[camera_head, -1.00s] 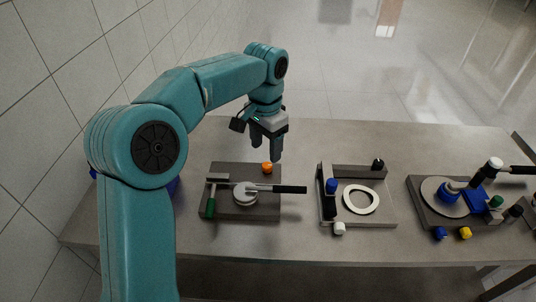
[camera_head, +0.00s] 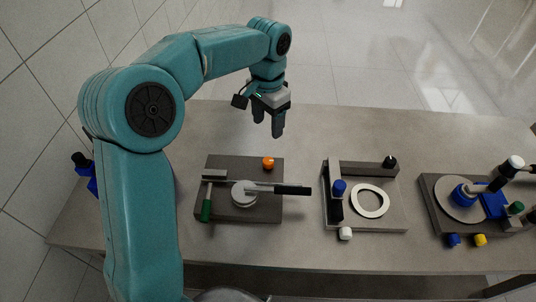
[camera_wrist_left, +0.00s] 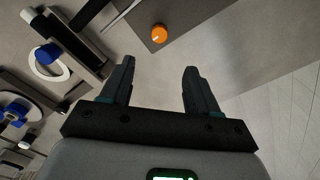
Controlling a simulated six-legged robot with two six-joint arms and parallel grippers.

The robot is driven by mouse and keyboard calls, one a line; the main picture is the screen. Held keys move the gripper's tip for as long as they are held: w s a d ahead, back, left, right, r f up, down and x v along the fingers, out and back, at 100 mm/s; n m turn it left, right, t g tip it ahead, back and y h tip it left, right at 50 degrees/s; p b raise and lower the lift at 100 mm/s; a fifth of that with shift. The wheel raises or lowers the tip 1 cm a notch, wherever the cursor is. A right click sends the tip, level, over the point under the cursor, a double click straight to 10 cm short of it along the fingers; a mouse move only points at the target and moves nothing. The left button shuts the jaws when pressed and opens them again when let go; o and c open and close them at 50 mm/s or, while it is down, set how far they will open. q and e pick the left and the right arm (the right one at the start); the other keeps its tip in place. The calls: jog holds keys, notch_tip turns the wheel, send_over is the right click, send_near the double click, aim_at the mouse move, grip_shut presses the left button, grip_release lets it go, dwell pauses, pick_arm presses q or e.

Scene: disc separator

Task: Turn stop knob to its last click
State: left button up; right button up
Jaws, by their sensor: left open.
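An orange knob (camera_head: 268,162) sits at the back right corner of the dark left-hand plate (camera_head: 265,210). No label shows whether it is the stop knob. In the left wrist view the orange knob (camera_wrist_left: 159,34) carries a short white mark and lies beyond the fingertips, roughly between the two finger lines. My left gripper (camera_head: 268,127) is open and empty, above and behind the knob in the head view, not touching it. It also shows open in the left wrist view (camera_wrist_left: 159,66). My right gripper is not in view.
The left plate also bears a pale disc (camera_head: 244,193), a black-handled lever (camera_head: 292,190) and a green handle (camera_head: 206,211). A middle fixture holds a white ring (camera_head: 370,201). A right fixture has a round plate (camera_head: 458,213) and coloured knobs. The table behind the plates is clear.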

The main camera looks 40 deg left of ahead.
aim_at(268, 160)
pick_arm(q)
notch_tip(268, 160, down, 14)
jog(key=shift+f+p, duration=0.15)
jog(key=shift+p, duration=0.2)
jog(key=shift+d, duration=0.1)
jog(key=c, duration=1)
